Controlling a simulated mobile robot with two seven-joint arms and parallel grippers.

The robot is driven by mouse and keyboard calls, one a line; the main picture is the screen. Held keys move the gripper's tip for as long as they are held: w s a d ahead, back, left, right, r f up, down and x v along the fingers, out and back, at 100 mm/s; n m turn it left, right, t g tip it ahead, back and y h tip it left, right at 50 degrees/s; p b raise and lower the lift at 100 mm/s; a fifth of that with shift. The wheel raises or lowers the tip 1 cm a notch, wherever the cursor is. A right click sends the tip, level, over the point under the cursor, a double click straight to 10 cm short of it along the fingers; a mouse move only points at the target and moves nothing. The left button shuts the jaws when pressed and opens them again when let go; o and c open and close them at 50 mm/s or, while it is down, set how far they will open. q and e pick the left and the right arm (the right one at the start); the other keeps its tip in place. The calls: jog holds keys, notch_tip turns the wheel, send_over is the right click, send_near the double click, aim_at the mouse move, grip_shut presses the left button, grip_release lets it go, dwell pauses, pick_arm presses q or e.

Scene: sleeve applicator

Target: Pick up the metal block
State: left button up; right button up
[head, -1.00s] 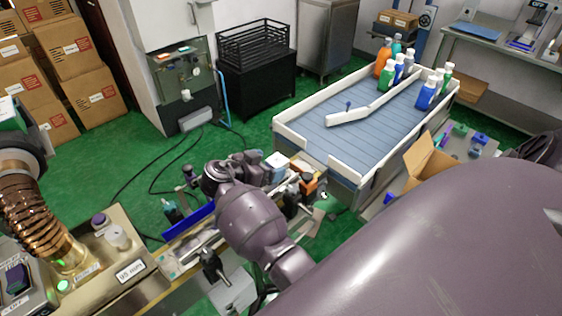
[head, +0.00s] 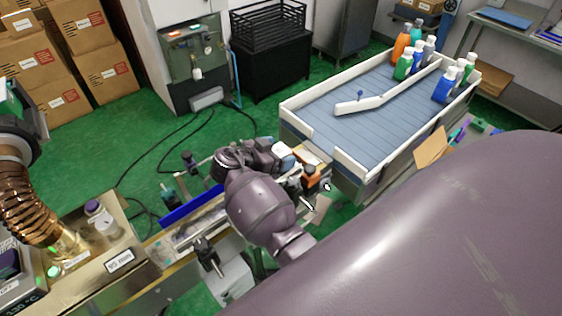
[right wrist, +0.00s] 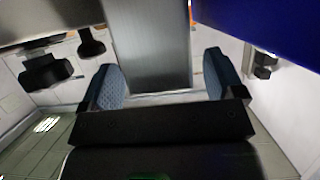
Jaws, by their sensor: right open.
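A grey brushed-metal face, which looks like the metal block (right wrist: 150,45), shows in the right wrist view just beyond and between the finger pads. My right gripper (right wrist: 165,82) is open, with one dark blue textured pad on each side and a visible gap around the grey face. I see no contact between pads and block. In the head view my right arm reaches over the narrow bench and hides the gripper tips and the block. My left gripper is not in view.
A blue tray (head: 192,205) lies on the bench beside my right wrist; a blue surface (right wrist: 270,18) fills the wrist view's upper right. A black clamp-like part (head: 207,257) stands near the bench's front. The conveyor (head: 365,115) with bottles is behind right. Copper-coloured ducting (head: 35,210) stands at left.

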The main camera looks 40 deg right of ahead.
jog(key=c, duration=1.5)
grip_shut()
jog(key=shift+r, duration=0.1)
